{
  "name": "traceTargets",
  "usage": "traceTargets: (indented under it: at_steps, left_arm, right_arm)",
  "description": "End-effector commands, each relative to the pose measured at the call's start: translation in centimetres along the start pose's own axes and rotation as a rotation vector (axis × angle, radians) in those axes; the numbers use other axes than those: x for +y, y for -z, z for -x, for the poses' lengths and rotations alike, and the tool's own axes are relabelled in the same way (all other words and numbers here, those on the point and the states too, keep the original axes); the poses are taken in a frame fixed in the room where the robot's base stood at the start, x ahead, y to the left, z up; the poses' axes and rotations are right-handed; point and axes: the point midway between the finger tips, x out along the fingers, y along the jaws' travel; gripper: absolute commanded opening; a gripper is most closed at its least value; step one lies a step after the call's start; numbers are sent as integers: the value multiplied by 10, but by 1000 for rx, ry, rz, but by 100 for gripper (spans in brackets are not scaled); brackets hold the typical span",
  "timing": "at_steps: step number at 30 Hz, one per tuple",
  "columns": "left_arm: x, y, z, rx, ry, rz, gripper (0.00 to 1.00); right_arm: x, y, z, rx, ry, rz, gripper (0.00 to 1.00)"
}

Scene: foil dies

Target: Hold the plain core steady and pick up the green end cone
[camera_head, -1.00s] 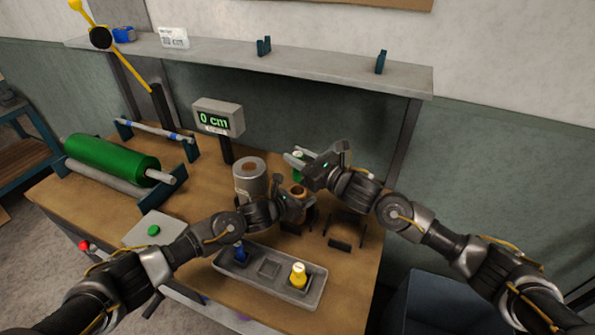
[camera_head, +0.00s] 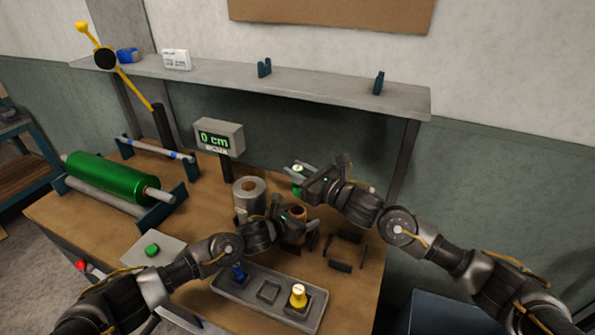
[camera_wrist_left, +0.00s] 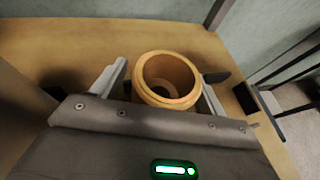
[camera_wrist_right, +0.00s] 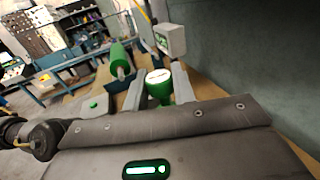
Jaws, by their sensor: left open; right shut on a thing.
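The plain core (camera_wrist_left: 168,80) is a hollow tan-brown cylinder, upright on the bench in the left wrist view. It is partly hidden by my grippers in the head view. My left gripper (camera_head: 298,214) is open, with one finger on either side of the core. The green end cone (camera_wrist_right: 158,88) has a pale round top and sits between the fingers of my right gripper (camera_wrist_right: 158,92). In the head view the right gripper (camera_head: 297,181) is shut on the cone, above and behind the left gripper. The cone's green part (camera_head: 296,191) shows there beside the fingers.
A grey foil roll (camera_head: 248,194) stands close left of the grippers. A display post (camera_head: 217,138) reads 0 cm behind it. A green roll (camera_head: 110,178) lies at left.

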Motion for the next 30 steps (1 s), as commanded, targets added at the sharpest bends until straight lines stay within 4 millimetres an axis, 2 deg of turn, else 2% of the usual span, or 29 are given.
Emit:
traceTargets:
  at_steps: [5,12,18,24,30]
  left_arm:
    - [1,1,22,0,1,-2,73]
    - [1,1,71,1,1,-1,73]
    - [0,1,103,1,1,0,73]
    - [0,1,116,1,0,1,73]
    - [0,0,117,1,0,1,73]
  right_arm:
    - [0,0,0,-1,0,0,2]
    - [0,0,0,-1,0,0,2]
    - [0,0,0,-1,0,0,2]
    - [0,0,0,-1,0,0,2]
    - [0,0,0,-1,0,0,2]
